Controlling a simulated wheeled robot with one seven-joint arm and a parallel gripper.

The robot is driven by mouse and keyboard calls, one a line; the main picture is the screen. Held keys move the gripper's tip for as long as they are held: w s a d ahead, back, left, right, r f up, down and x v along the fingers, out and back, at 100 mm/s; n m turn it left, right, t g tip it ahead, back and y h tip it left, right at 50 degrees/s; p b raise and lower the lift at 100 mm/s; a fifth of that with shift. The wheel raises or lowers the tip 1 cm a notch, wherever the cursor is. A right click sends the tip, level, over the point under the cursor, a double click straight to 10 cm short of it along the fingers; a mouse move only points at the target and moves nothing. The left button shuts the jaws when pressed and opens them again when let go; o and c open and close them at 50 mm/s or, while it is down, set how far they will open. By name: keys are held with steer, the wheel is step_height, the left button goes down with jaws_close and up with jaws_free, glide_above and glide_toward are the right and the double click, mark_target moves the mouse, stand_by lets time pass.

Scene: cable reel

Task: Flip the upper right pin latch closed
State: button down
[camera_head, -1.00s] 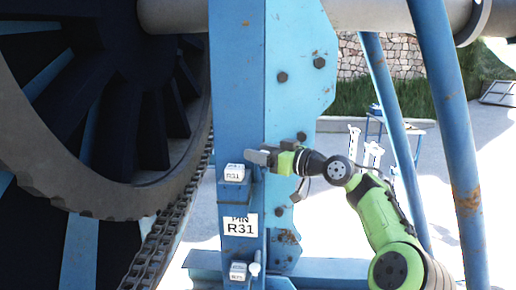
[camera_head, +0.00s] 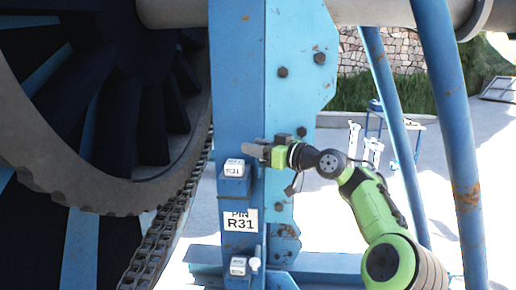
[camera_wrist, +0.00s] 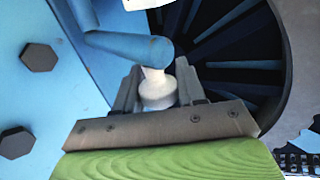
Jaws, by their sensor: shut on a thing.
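The upper pin latch sits on the blue post (camera_head: 235,80), above the "PIN R31" label. Its white-capped blue block (camera_head: 235,168) faces me. My gripper (camera_head: 258,152) is just above and right of that block, against the post's right side. In the wrist view, a white knob (camera_wrist: 158,90) on a short stem stands between the two fingers of my gripper (camera_wrist: 160,92). A blue bar (camera_wrist: 130,46) meets this stem. My gripper is shut on the knob. In the head view the fingers hide the knob.
A lower latch (camera_head: 238,266) with a white knob (camera_head: 255,264) sits farther down the post. A dark reel (camera_head: 100,90) with a chain (camera_head: 155,250) stands to the left. Blue slanted legs (camera_head: 450,130) stand to the right, around my arm. Bolts (camera_head: 319,58) stick out of the blue plate.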

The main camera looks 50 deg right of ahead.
steer(key=m+h+b, duration=0.1)
steer(key=b, duration=0.1)
steer(key=w+a+m+h+b, duration=0.1)
steer(key=h, duration=0.1)
steer(key=h+b, duration=0.1)
steer(key=b, duration=0.1)
steer(key=shift+w+a+r+m+b, duration=0.1)
steer(key=shift+w+a+m+b, duration=0.05)
steer(key=shift+w+m+b, duration=0.2)
steer(key=c, duration=0.8)
jaws_free()
steer(key=shift+w, duration=0.1)
steer(key=s+b, duration=0.1)
steer(key=s, duration=0.4)
steer(key=s+a+b, duration=0.1)
steer(key=s+b, duration=0.1)
steer(key=s, duration=0.3)
steer(key=s+a+b, duration=0.1)
steer(key=s, duration=0.4)
steer(key=shift+s, duration=0.4)
steer(key=shift+w+a, duration=0.1)
